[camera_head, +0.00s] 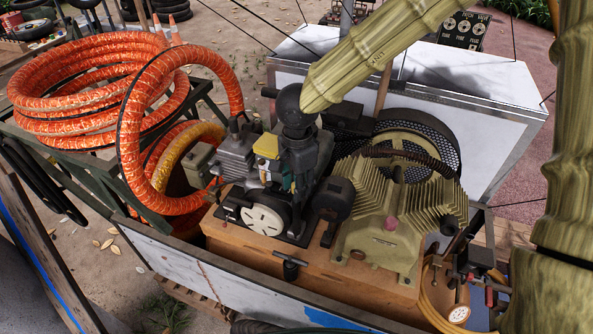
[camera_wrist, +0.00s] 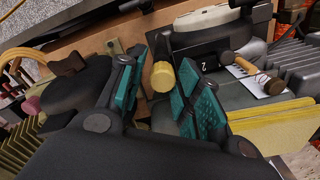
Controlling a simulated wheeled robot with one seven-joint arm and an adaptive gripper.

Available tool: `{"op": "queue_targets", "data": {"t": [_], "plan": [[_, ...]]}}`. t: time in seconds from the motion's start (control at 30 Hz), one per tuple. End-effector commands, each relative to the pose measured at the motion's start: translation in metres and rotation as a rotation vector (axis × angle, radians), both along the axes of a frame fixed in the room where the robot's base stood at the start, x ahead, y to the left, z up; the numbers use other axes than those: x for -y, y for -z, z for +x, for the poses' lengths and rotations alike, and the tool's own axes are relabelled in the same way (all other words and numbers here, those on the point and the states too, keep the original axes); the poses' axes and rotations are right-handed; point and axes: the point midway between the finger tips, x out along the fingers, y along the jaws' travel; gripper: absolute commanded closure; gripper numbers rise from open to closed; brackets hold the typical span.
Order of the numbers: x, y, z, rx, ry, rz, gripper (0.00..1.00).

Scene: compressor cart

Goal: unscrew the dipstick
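A yellow cylindrical cap, which looks like the dipstick's head (camera_wrist: 162,76), shows in the wrist view between my gripper's two teal-padded fingers. My gripper (camera_wrist: 168,85) is open, with one finger on each side of the cap. The gaps are small, and I cannot tell whether either pad touches it. In the head view my gripper (camera_head: 290,186) points down at the engine, just left of the olive finned compressor (camera_head: 385,225). The dipstick cannot be made out there, and its lower part is hidden in the wrist view.
A cream round cover (camera_head: 263,219) and a grey engine block (camera_head: 238,156) stand close to my gripper. Orange hose coils (camera_head: 90,95) lie at the left. A black mesh guard (camera_head: 425,140) is behind the compressor.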

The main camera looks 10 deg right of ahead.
Motion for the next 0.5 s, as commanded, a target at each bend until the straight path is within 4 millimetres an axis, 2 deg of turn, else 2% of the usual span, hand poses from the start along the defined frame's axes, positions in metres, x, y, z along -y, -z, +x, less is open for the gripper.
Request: {"op": "queue_targets", "data": {"t": [0.2,0.47,0.5], "plan": [[0.0005,0.0112,0.0002,0.000,0.000,-0.001,0.66],[0.0004,0.0122,0.0001,0.001,0.001,0.000,0.66],[0.0004,0.0122,0.0002,0.001,0.001,0.000,0.69]]}}
